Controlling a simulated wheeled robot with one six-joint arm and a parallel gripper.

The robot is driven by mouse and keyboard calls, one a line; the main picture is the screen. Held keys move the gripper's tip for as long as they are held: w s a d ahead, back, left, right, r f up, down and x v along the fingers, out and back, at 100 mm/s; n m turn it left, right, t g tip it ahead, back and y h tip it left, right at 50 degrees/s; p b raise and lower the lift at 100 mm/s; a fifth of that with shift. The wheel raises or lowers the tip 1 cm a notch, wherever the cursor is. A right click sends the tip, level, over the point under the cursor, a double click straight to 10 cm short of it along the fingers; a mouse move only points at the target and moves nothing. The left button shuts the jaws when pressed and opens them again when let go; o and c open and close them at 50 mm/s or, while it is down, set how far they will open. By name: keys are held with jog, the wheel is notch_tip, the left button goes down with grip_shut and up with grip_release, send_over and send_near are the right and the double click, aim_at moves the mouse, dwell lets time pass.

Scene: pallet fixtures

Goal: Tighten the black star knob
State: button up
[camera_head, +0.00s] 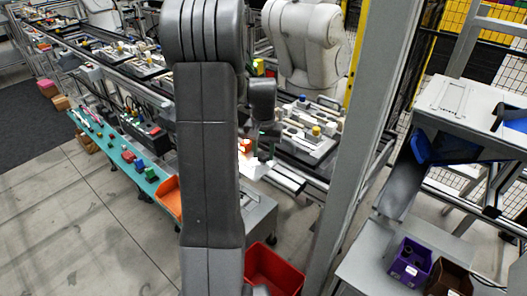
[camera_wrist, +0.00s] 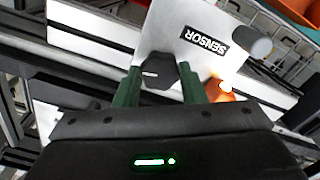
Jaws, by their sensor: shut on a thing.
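The black star knob (camera_wrist: 157,75) sits on a light metal plate (camera_wrist: 170,35) marked "SENSOR" and carries a short white line on its face. My gripper (camera_wrist: 160,71) has its two green fingers on either side of the knob, shut on it. In the head view my arm covers the middle of the picture, and the knob cannot be made out there.
A grey cylinder (camera_wrist: 251,42) sticks out beside the "SENSOR" label. In the head view, a conveyor line with fixtures (camera_head: 318,135) lies behind my arm, a grey post (camera_head: 362,150) stands right, and a red bin (camera_head: 275,270) stands low.

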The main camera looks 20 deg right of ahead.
aim_at(264, 155)
jog(key=shift+m, duration=0.6)
jog(key=o, duration=1)
jog(key=shift+r, duration=0.1)
notch_tip(264, 155, up, 14)
jog(key=shift+f, duration=0.35)
